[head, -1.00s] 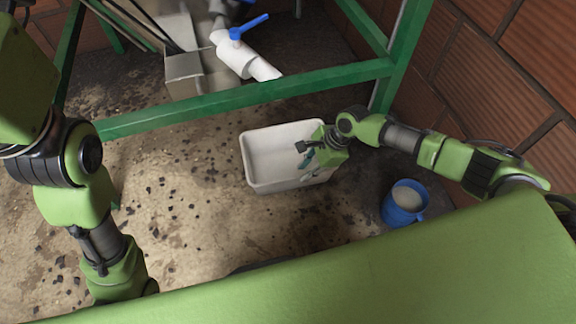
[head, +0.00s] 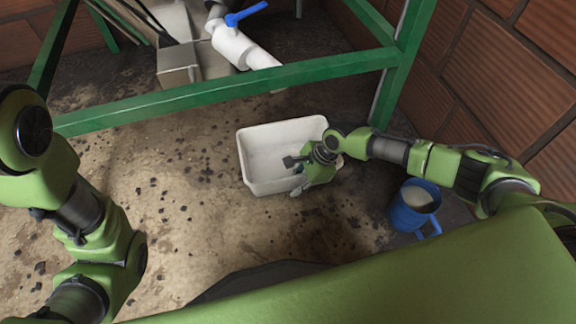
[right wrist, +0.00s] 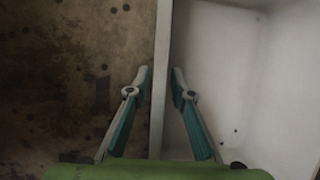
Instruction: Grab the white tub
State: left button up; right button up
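The white tub (head: 262,150) stands on the floor near the middle of the head view, empty but for a few dark specks. My right gripper (head: 293,176) is at its near right side. In the right wrist view the tub's wall (right wrist: 161,70) runs between the two open fingers of the right gripper (right wrist: 160,76). One finger is outside over the floor, the other inside over the tub. Small gaps show between fingertips and wall. My left arm is at the left of the head view; its gripper is out of view.
A blue jug (head: 413,207) with pale contents stands to the right of the tub. A brick wall (head: 500,85) rises at the right. Stained floor left of the tub is free.

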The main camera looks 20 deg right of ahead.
jog(key=shift+a+f, duration=0.15)
jog(key=shift+f, duration=0.2)
grip_shut()
jog(key=shift+r, duration=0.1)
jog(key=shift+r, duration=0.1)
